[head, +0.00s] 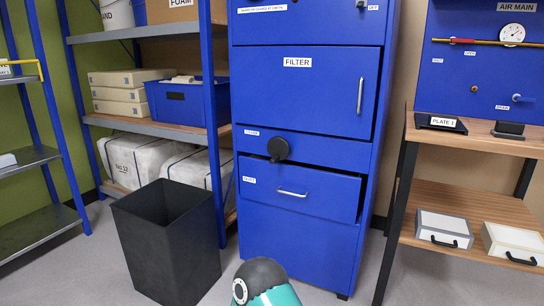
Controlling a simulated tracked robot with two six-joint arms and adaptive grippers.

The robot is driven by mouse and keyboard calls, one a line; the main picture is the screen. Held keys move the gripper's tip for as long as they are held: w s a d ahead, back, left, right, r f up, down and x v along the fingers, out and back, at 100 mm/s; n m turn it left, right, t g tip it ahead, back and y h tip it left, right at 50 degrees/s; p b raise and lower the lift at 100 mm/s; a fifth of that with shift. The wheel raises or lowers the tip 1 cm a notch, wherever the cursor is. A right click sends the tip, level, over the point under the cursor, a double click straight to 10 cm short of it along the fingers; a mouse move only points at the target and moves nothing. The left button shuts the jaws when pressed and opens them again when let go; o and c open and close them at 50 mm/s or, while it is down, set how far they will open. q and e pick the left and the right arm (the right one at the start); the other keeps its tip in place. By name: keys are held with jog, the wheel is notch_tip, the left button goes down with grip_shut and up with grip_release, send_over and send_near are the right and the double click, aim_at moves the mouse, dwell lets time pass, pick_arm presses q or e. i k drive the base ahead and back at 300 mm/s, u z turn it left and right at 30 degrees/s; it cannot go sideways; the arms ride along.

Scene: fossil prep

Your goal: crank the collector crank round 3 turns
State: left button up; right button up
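The collector is a tall blue cabinet (300,245) in the middle of the head view. A dark round knob-like part, which looks like the crank (278,149), sticks out from the panel below the door labelled FILTER. A small white label sits to its left, too small to read surely. The crank's arm and handle cannot be told apart clearly at this angle. Neither of my grippers shows. A teal and dark grey part of my own arm shows at the bottom edge, below and apart from the crank.
Below the crank, a drawer (335,197) with a silver handle stands slightly out. A black bin (170,240) stands on the floor at the cabinet's left front. Shelves (140,128) stand left, and a wooden-topped bench (480,140) stands right. Air before the crank looks clear.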

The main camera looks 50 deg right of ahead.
aim_at(278, 147)
jog(key=z, duration=0.5)
jog(key=i, duration=1.05)
jog(key=z, duration=0.75)
jog(key=k, duration=0.7)
jog(key=z, duration=0.2)
jog(key=i, duration=0.75)
jog(key=u, duration=0.1)
